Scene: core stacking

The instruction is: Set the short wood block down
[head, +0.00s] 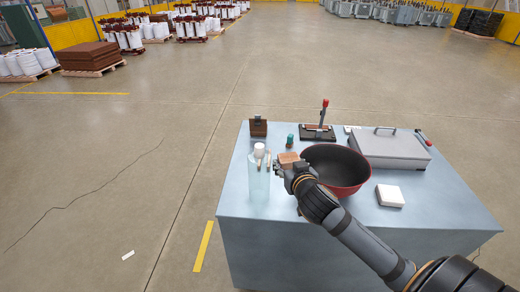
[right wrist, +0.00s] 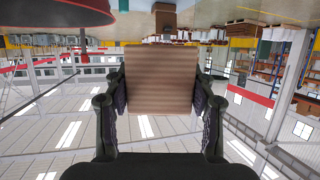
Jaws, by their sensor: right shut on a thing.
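The short wood block (head: 289,158) is a small reddish-brown block. My right gripper (head: 284,168) is shut on it, between the clear bottle and the dark red bowl. In the right wrist view the block (right wrist: 161,78) fills the space between the two fingers, its striped wood face towards the camera. Whether its underside touches the table is hidden. My left gripper is not in view.
On the blue-grey table (head: 240,207), a clear bottle (head: 258,186) stands left of the gripper and a bowl (head: 347,181) right. Behind are a brown block (head: 258,127), a teal item (head: 290,140) and a red-levered device (head: 320,129). A grey case (head: 390,149) and white box (head: 390,195) lie right.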

